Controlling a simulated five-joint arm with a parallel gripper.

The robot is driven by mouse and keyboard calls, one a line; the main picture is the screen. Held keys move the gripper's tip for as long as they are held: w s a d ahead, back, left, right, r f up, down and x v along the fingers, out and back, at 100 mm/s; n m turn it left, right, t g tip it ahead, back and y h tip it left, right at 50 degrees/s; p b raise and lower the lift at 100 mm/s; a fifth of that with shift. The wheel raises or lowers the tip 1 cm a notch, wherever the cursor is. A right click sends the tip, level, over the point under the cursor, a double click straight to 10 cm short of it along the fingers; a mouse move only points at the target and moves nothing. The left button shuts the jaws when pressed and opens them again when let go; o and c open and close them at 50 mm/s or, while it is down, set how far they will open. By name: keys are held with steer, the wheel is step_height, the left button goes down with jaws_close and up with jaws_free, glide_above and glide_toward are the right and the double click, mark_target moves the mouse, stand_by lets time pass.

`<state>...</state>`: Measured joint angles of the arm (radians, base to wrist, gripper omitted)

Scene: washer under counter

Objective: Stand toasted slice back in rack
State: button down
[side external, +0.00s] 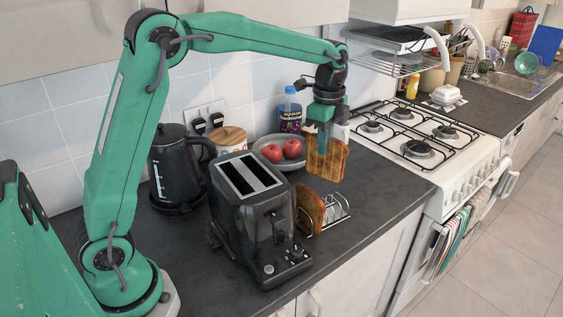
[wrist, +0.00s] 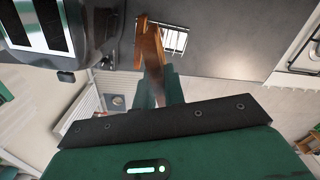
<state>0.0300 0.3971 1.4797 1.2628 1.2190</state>
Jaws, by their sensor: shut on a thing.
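My gripper (side external: 326,132) is shut on a toasted slice (side external: 328,160) and holds it upright by its upper part, above the counter. The slice hangs behind and slightly above the wire toast rack (side external: 338,212). Another browned slice (side external: 310,211) stands in the left part of the rack, and the rack's right part shows bare wires. In the wrist view the held slice (wrist: 153,62) shows nearly edge-on beyond my fingers, with the rack (wrist: 175,38) past it. The fingers partly cover the held slice.
A black toaster (side external: 258,225) stands left of the rack. A kettle (side external: 176,167), a lidded jar (side external: 230,140), a plate of red fruit (side external: 291,155) and a bottle (side external: 290,112) stand behind. The hob (side external: 420,140) is to the right. Counter (side external: 375,195) right of the rack is clear.

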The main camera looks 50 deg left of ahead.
mark_target(325, 177)
steer(key=f+m, duration=0.4)
steer(key=f, duration=0.1)
steer(key=shift+w+d+f+m, duration=0.1)
steer(key=shift+w+d+m, duration=0.1)
steer(key=shift+d+m, duration=0.2)
steer(key=shift+f, duration=0.3)
steer(key=shift+f, duration=3.25)
steer(key=c, duration=1.4)
jaws_free()
steer(key=shift+r, duration=0.1)
